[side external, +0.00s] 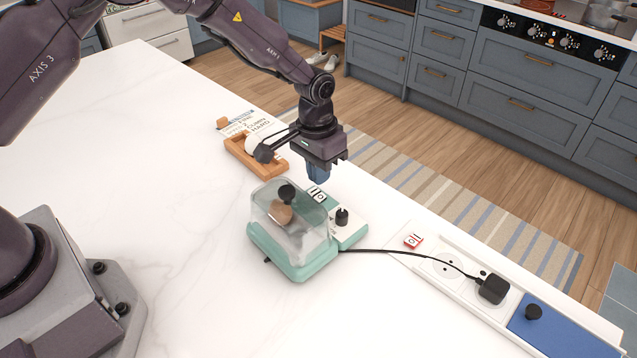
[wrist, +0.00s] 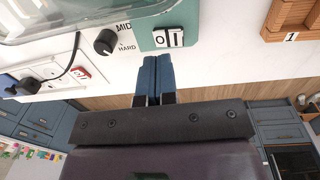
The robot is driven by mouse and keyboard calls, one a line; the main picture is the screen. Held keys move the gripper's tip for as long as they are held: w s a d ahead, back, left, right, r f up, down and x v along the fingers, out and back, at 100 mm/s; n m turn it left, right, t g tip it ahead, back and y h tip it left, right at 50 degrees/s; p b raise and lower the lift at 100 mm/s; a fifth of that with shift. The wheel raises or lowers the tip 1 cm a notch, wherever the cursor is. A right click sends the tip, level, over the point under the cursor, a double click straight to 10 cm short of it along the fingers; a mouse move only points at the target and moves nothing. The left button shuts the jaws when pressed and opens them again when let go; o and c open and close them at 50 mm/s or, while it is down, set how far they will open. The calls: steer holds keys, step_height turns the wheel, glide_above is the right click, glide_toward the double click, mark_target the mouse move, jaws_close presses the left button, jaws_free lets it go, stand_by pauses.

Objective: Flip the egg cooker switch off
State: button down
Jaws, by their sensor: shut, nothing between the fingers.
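The egg cooker (side external: 292,262) stands on the white counter, mint green with a clear lid (side external: 288,218) and a brown egg inside. Its switch (side external: 317,195) is a white and black rocker at the back of the base; it also shows in the wrist view (wrist: 169,37). A black dial (side external: 342,217) sits beside it, marked MID and HARD in the wrist view. My gripper (side external: 319,180) is just above and behind the switch, its blue fingers shut together and empty. In the wrist view the fingertips (wrist: 152,60) are just below and left of the switch. I cannot tell whether they touch it.
A red rocker switch (side external: 413,241) is on the socket strip (side external: 450,268) at right, where the cooker's black plug (side external: 492,288) sits. A wooden holder (side external: 250,160) with a card stands behind the cooker. The counter's left side is clear.

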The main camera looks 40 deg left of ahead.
mark_target(317, 196)
step_height(317, 196, up, 10)
stand_by(0.3)
steer(key=shift+w+r, duration=0.1)
steer(key=s+a+r+t, duration=0.2)
steer(key=s+a+r, duration=0.2)
steer(key=s+r, duration=0.4)
steer(key=s+a+r+t, duration=0.3)
steer(key=s+r, duration=0.6)
steer(key=s, duration=1)
steer(key=shift+s+a+n+t+y, duration=0.3)
steer(key=shift+s+a+y, duration=0.1)
steer(key=shift+a, duration=0.5)
